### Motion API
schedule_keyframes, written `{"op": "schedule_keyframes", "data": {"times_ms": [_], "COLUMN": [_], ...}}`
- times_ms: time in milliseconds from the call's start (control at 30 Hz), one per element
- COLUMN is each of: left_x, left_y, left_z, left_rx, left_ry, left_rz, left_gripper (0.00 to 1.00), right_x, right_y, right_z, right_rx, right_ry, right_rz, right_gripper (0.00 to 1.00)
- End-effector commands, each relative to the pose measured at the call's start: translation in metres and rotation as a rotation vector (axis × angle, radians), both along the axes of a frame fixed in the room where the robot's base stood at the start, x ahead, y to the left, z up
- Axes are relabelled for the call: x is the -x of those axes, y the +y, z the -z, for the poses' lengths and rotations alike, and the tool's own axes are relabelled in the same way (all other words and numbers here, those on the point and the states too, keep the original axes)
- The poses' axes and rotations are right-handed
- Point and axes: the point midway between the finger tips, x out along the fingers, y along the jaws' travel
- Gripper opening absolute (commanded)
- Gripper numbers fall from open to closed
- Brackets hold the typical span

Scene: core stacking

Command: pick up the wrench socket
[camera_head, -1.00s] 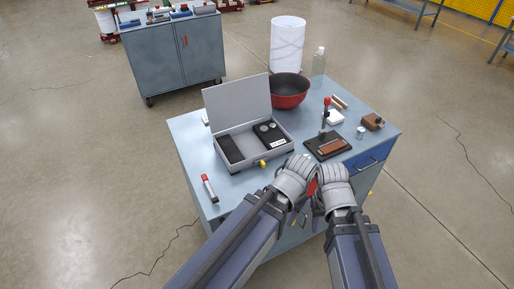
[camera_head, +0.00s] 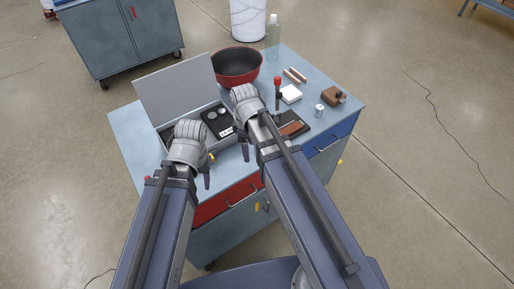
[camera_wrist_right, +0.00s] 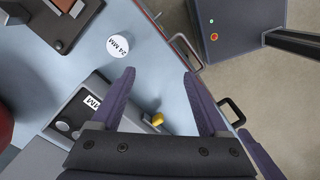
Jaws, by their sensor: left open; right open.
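A round white top marked "24 MM" (camera_wrist_right: 118,45), which looks like the wrench socket, stands upright on the table in the right wrist view, ahead and left of the right fingertips. In the head view my right gripper and arm seem to hide it. My right gripper (camera_wrist_right: 158,80) is open and empty; in the head view it (camera_head: 251,150) is between the grey case and the dark board. My left gripper (camera_head: 198,166) is open in front of the case, with one finger mostly hidden. The open grey case (camera_head: 163,128) holds a dark insert labelled "24 MM".
A dark board (camera_head: 300,138) with a red-knobbed lever stands right of the right gripper. A red bowl (camera_head: 237,78) is behind. Drawer handles (camera_wrist_right: 186,52) jut from the front.

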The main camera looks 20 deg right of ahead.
Motion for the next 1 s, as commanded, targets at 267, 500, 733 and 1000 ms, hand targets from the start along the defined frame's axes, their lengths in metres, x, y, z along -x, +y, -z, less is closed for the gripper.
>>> {"op": "schedule_keyframes", "data": {"times_ms": [267, 500, 733, 1000], "left_x": [0.0, 0.0, 0.0, 0.0], "left_y": [0.0, 0.0, 0.0, 0.0], "left_z": [-0.002, -0.001, 0.014, 0.025], "left_rx": [0.0, 0.0, 0.0, 0.0], "left_ry": [0.0, 0.0, 0.0, 0.0], "left_rz": [0.0, 0.0, 0.0, -0.001], "left_gripper": [0.5, 0.5, 0.5, 0.5], "right_x": [-0.04, -0.044, -0.044, -0.045], "right_y": [-0.038, -0.044, -0.044, -0.044], "right_z": [-0.001, -0.001, 0.014, 0.026], "right_rx": [-0.033, -0.038, -0.038, -0.038], "right_ry": [-0.005, -0.008, -0.008, -0.008], "right_rz": [-0.355, -0.429, -0.428, -0.427], "right_gripper": [0.78, 0.78, 0.78, 0.78]}}
